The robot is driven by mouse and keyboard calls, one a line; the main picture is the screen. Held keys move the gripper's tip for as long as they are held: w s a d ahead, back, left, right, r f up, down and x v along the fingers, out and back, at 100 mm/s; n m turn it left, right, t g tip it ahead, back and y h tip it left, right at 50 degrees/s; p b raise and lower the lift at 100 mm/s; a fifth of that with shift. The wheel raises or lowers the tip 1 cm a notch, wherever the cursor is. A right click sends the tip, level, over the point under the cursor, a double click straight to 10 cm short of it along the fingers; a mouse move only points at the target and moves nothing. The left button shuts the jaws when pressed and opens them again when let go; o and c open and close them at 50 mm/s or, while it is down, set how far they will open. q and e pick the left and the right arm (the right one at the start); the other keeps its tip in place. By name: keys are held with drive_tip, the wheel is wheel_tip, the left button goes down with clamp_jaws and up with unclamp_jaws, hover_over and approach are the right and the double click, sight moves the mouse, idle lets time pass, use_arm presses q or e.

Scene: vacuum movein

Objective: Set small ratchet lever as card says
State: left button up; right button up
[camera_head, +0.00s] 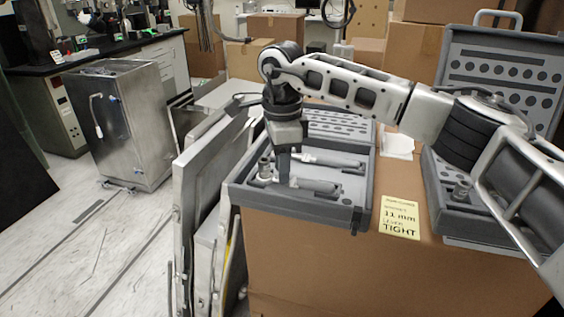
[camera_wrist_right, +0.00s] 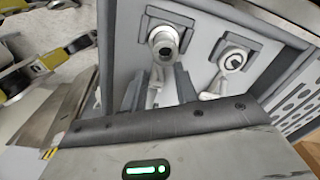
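The open grey case (camera_head: 232,190) holds two silver ratchets. The near ratchet (camera_head: 318,186) has a round socket-like piece upright at its left end; the far ratchet (camera_head: 335,161) lies behind it. I cannot tell which is the small one. My right gripper (camera_head: 284,170) points down into the case by the ratchets' head ends. In the right wrist view its dark fingers (camera_wrist_right: 158,92) stand apart, beside the near ratchet's head (camera_wrist_right: 163,42). The far ratchet's head (camera_wrist_right: 233,60) is to the right. The lever positions are unclear. The yellow card (camera_head: 400,217) reads "mm", "LEVER", "TIGHT"; its number is hard to read. My left gripper is not in view.
A second grey case (camera_head: 434,185) with a raised lid (camera_head: 500,75) stands right, partly behind my right arm. A socket (camera_head: 462,189) stands in it. Both cases rest on a cardboard box (camera_head: 330,262). Metal panels (camera_head: 206,170) lean at its left; the floor further left is open.

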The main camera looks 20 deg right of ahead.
clamp_jaws()
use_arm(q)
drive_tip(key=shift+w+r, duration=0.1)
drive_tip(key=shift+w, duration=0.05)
use_arm(e)
drive_tip(key=shift+m, duration=0.7)
drive_tip(key=m+b, duration=0.1)
drive_tip(key=m, duration=0.3)
drive_tip(key=shift+s, duration=0.2)
drive_tip(key=m, duration=0.4)
drive_tip(key=shift+s+a+m+b, duration=0.1)
drive_tip(key=shift+a+m+b, duration=0.1)
drive_tip(key=shift+m+b, duration=0.15)
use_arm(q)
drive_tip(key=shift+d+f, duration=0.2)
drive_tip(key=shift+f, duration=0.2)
use_arm(e)
drive_tip(key=shift+m, duration=0.45)
